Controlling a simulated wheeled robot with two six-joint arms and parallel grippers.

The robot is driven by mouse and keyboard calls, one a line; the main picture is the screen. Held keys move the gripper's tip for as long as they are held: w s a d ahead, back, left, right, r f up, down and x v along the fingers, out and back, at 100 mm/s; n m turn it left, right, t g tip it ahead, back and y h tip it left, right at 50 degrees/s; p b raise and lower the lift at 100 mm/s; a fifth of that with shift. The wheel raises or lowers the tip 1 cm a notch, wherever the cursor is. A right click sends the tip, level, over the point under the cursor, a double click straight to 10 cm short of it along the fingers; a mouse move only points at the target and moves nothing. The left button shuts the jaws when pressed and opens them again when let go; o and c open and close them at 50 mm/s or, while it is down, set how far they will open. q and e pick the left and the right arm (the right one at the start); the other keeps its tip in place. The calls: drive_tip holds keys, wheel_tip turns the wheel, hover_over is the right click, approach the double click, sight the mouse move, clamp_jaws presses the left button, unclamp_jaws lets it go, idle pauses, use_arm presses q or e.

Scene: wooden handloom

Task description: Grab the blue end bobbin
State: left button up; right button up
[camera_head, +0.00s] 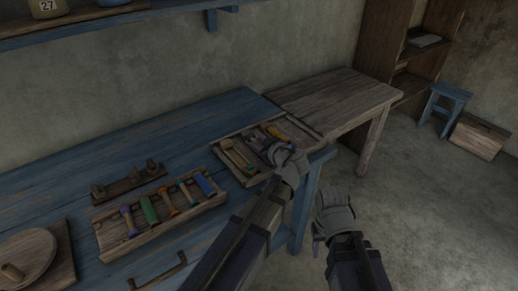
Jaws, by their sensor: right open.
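The blue end bobbin (205,184) lies at the right end of a row of bobbins in a wooden tray (113,255) on the blue table. A green bobbin (149,209) and an orange one (167,202) lie further left in that row. My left gripper (288,156) is over the front right of a second tray, to the right of the blue bobbin and apart from it. Its fingers are too small and dark to tell open from shut. My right gripper (332,226) is open, over the floor in front of the table, well away from the bobbins.
The second tray (247,183) holds a wooden tool and small coloured items. A wooden peg rack (128,182) stands behind the bobbin tray. A round wooden disc (26,254) is at the lower left. A bare wooden table (335,97) adjoins at the back right.

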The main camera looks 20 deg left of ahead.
sight(256, 142)
use_arm(q)
drive_tip(key=shift+w+a+f, duration=0.25)
drive_tip(key=shift+w+a, duration=0.2)
drive_tip(key=shift+a, duration=0.05)
clamp_jaws()
drive_tip(key=shift+a, duration=0.1)
drive_tip(key=shift+w+r, duration=0.1)
drive_tip(key=shift+w+r+p, duration=0.1)
drive_tip(key=shift+r+p, duration=0.4)
drive_tip(key=shift+p, duration=0.05)
wheel_tip(256, 142, up, 9)
drive_tip(key=p, duration=0.9)
drive_tip(key=shift+f, duration=0.15)
